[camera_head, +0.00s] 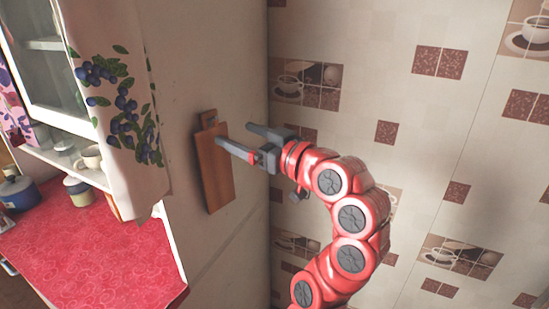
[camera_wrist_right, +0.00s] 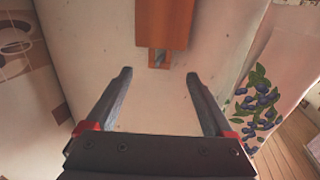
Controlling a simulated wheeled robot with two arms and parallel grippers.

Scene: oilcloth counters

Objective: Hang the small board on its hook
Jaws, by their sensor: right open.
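The small wooden board (camera_head: 214,168) is flat against the pale wall, upright, with its narrow handle end at the top. In the right wrist view the board (camera_wrist_right: 166,22) shows at the top of the picture, with its handle and a small metallic hook (camera_wrist_right: 158,58) at its end. The board appears to hang there. My right gripper (camera_head: 235,135) is open and empty, just right of the board's upper part in the head view. In the right wrist view its two fingers (camera_wrist_right: 159,75) are spread apart, with nothing between them. My left gripper is not in view.
A red patterned counter (camera_head: 95,240) is at the lower left, with a white cabinet (camera_head: 45,80) above it. A blueberry-print cloth (camera_head: 122,110) hangs beside the cabinet, close left of the board. A tiled wall (camera_head: 420,110) is on the right.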

